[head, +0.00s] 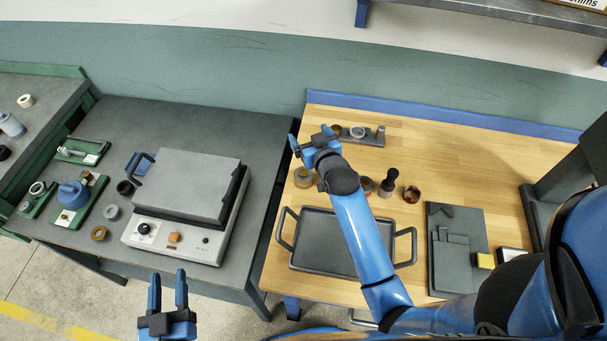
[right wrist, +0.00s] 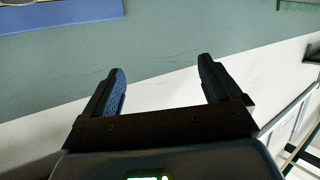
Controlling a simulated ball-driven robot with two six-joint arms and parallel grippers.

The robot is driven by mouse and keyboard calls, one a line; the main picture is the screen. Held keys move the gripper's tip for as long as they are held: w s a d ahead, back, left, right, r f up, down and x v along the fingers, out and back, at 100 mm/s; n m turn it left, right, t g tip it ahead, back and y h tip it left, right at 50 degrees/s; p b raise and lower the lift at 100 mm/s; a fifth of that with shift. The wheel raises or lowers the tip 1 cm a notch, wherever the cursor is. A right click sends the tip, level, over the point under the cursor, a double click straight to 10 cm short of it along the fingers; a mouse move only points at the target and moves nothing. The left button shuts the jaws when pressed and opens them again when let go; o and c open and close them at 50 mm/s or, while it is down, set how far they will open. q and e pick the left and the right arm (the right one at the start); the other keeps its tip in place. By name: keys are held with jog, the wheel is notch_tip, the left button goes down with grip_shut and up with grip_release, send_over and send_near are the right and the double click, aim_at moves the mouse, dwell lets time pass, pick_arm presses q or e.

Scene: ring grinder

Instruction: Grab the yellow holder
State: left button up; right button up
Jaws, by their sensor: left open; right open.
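A small yellow block (head: 485,261), which may be the yellow holder, sits at the right edge of a dark grey tool mat on the wooden table. My right gripper (head: 309,137) is open over the table's back left part, far from the yellow block. In the right wrist view my right gripper (right wrist: 162,66) has nothing between its fingers and faces the wall; no yellow thing shows there. My left gripper (head: 168,275) is open and empty, in front of the grey table.
A dark tray (head: 325,267) with handles lies under my right arm. The tool mat (head: 447,280) is right of the tray. A hotplate-like machine (head: 135,243) stands on the grey table.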

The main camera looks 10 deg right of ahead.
jog(key=w+a+g+p, duration=0.1)
jog(key=w+a+g, duration=0.2)
jog(key=w+g, duration=0.15)
jog(key=n+g+h, duration=0.1)
jog(key=g+h, duration=0.1)
jog(key=g, duration=0.8)
send_near(303, 172)
jog(key=shift+d+p, duration=0.1)
jog(key=shift+p, duration=0.25)
jog(key=shift+s+f+b, duration=0.2)
jog(key=shift+f+b, duration=0.25)
jog(key=shift+f, duration=0.05)
notch_tip(303, 172, down, 2)
jog(key=shift+f+b, duration=0.25)
jog(key=shift+b, duration=1)
jog(key=shift+f+p, duration=0.45)
jog(key=shift+f, duration=0.35)
jog(key=shift+f+p, duration=0.3)
jog(key=shift+f, duration=0.4)
notch_tip(303, 172, down, 3)
jog(key=shift+f+p, duration=0.1)
jog(key=shift+p, duration=0.35)
jog(key=shift+w+f, duration=0.1)
jog(key=shift+f, duration=0.5)
